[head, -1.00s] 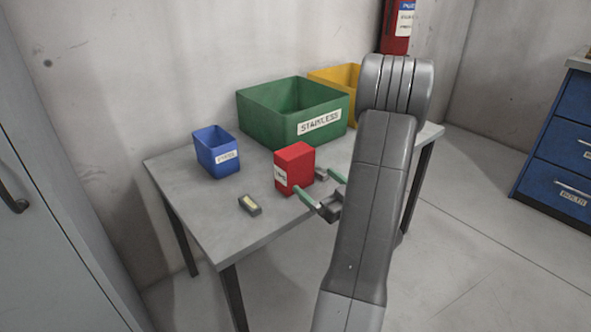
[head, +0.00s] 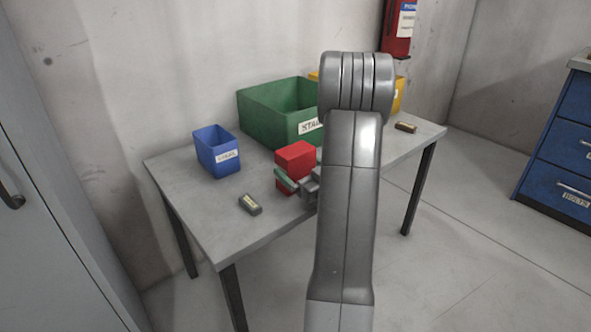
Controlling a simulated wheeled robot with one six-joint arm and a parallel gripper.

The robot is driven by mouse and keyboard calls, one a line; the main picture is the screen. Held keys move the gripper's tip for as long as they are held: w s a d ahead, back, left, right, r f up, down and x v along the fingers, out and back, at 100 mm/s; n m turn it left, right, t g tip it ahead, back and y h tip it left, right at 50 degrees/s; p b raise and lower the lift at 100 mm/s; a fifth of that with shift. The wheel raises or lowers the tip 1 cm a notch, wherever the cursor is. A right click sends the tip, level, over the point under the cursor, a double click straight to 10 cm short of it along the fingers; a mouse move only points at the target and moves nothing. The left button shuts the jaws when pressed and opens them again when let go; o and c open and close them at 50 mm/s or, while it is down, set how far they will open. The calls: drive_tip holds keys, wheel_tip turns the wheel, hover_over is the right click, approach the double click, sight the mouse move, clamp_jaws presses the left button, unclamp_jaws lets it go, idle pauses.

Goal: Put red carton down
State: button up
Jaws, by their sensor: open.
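The red carton (head: 295,156) stands upright on the grey table (head: 228,226), near the middle of its front half. My gripper (head: 296,178) is at the carton's near side, low over the tabletop. Its jaws are open. One green-tipped finger shows in front of the carton's left part; the other finger is mostly hidden behind my arm. I cannot tell whether the fingers touch the carton. The carton's lower right part is hidden by my gripper and arm.
A small labelled block (head: 250,204) lies left of my gripper. A blue bin (head: 216,152) stands at the left, a green bin (head: 270,112) behind the carton, and a yellow bin (head: 398,97) partly behind my arm. A brown block (head: 405,127) lies at the right end.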

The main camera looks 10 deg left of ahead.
drive_tip(key=shift+c, duration=0.2)
drive_tip(key=shift+r, duration=0.1)
drive_tip(key=c, duration=0.9)
